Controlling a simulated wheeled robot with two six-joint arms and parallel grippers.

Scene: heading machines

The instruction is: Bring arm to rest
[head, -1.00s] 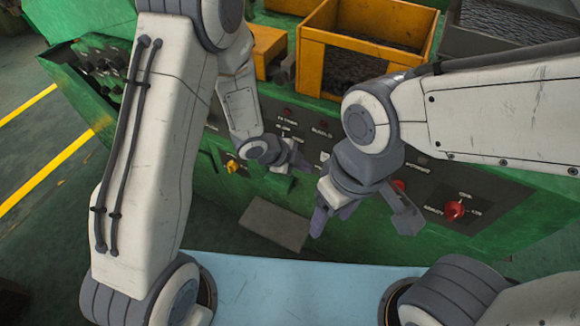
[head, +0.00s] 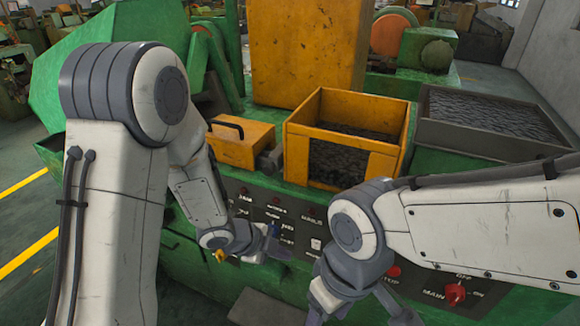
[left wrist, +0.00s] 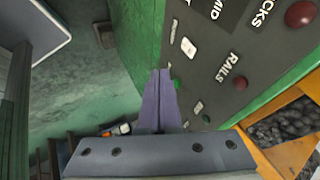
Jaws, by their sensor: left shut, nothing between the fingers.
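My left gripper (head: 274,244) is in front of the machine's dark control panel (head: 262,213) in the head view. Its purple fingers (left wrist: 160,100) are shut with nothing between them in the left wrist view, close to the green panel edge. My left arm (head: 128,150) comes in from the left and bends down toward the panel. My right arm (head: 490,225) reaches in from the right. Its gripper (head: 358,306) hangs at the bottom edge, and its fingertips are cut off.
A yellow bin (head: 300,150) of dark parts and a grey tray (head: 430,130) stand on the green machine. A red switch (head: 455,294) sits on the panel at right. Open floor (head: 30,205) lies at left.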

